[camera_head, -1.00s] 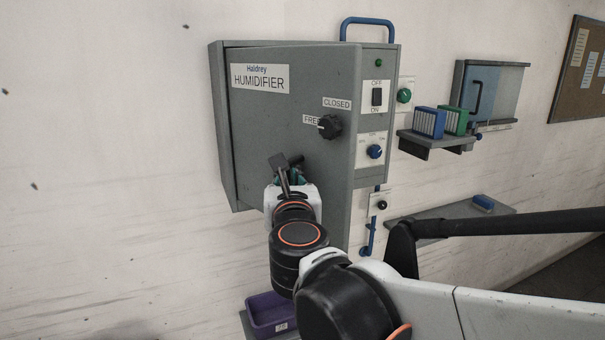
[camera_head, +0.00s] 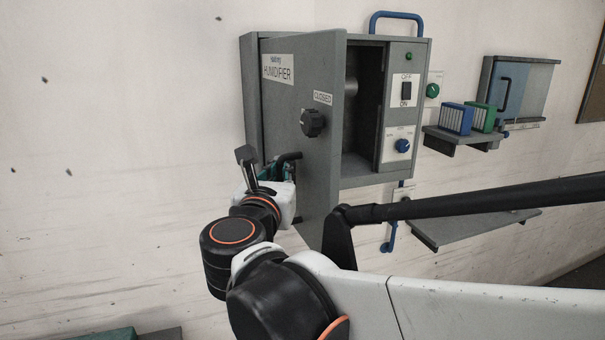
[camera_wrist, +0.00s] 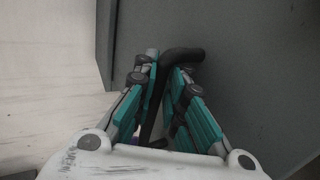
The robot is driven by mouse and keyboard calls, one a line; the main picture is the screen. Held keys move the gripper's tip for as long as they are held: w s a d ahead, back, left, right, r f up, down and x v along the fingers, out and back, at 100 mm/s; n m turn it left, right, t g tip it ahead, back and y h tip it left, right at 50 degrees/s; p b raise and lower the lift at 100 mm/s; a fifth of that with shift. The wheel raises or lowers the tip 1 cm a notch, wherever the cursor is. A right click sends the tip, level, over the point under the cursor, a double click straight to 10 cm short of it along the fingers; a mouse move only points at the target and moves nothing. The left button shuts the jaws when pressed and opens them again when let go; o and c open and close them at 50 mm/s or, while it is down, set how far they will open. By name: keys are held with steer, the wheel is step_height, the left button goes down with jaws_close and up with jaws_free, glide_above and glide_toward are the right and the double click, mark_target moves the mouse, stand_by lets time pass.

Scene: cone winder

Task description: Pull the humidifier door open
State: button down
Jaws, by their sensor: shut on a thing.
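The humidifier (camera_head: 251,75) is a grey wall cabinet. Its door (camera_head: 322,185) stands partly open, hinged on the left, with its right edge swung out from the body. The door carries a HUMIDIFIER label and a black knob (camera_head: 312,122) beside a CLOSED label. The dark handle (camera_head: 290,157) is a bent bar on the door's lower left part in the head view. My gripper (camera_head: 268,172) is at this handle. In the wrist view, the teal fingers (camera_wrist: 163,95) are on either side of the dark handle (camera_wrist: 184,55), shut on it. The gripper partly hides the handle.
The cabinet's inside is dark, with a pale round part (camera_head: 351,85). A control panel (camera_head: 405,115) with a switch and blue knob is at its right. Shelves (camera_head: 455,135) with blue and green boxes are further right. The wall left of the door is clear.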

steer(key=shift+a+r, duration=0.1)
steer(key=shift+r, duration=0.25)
steer(key=c, duration=1.8)
jaws_free()
steer(key=shift+w, duration=0.1)
steer(key=shift+o, duration=0.7)
steer(key=shift+w+f, duration=0.1)
steer(key=s+a, duration=0.1)
steer(key=s, duration=1.1)
steer(key=shift+f, duration=0.2)
